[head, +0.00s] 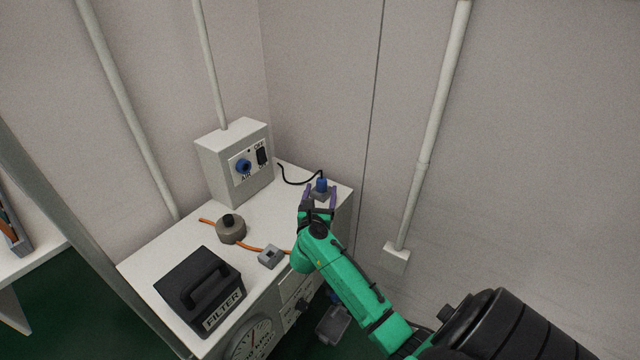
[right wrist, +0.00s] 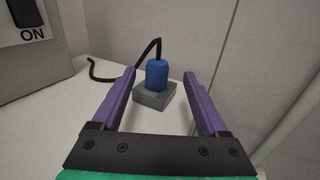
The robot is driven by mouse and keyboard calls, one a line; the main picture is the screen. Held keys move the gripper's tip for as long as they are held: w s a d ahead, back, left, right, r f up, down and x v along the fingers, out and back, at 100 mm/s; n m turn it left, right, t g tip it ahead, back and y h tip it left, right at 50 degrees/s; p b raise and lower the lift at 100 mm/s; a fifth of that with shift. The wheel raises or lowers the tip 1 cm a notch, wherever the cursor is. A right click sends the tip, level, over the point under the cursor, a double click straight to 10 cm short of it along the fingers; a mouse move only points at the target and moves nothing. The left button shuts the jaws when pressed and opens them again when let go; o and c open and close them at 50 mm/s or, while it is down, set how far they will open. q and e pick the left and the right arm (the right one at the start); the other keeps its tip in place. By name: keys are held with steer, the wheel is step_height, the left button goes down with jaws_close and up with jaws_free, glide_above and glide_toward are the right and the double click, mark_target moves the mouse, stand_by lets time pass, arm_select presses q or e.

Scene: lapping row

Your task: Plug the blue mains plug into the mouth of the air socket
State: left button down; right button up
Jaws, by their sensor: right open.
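The blue mains plug (head: 321,186) stands upright in a small grey holder (head: 322,195) at the far right of the white bench top, with a black cable running from it. In the right wrist view the plug (right wrist: 157,74) shows beyond and between the purple fingers of my right gripper (right wrist: 160,82). That gripper is open and empty, and the fingers look apart from the plug. In the head view the right gripper (head: 318,196) reaches toward the plug from the front. The air socket (head: 243,167) is a blue round mouth on the grey wall box. My left gripper is out of view.
The grey box (head: 220,162) carries a black switch (head: 262,156). A wall stands close right of the plug.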

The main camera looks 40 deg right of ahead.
steer(key=x, duration=0.7)
steer(key=shift+w+d+f+b, duration=0.15)
steer(key=shift+w+d+b, duration=0.05)
steer(key=shift+w+b, duration=0.2)
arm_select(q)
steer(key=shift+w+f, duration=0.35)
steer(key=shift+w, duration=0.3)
arm_select(e)
steer(key=shift+a, duration=0.1)
jaws_close()
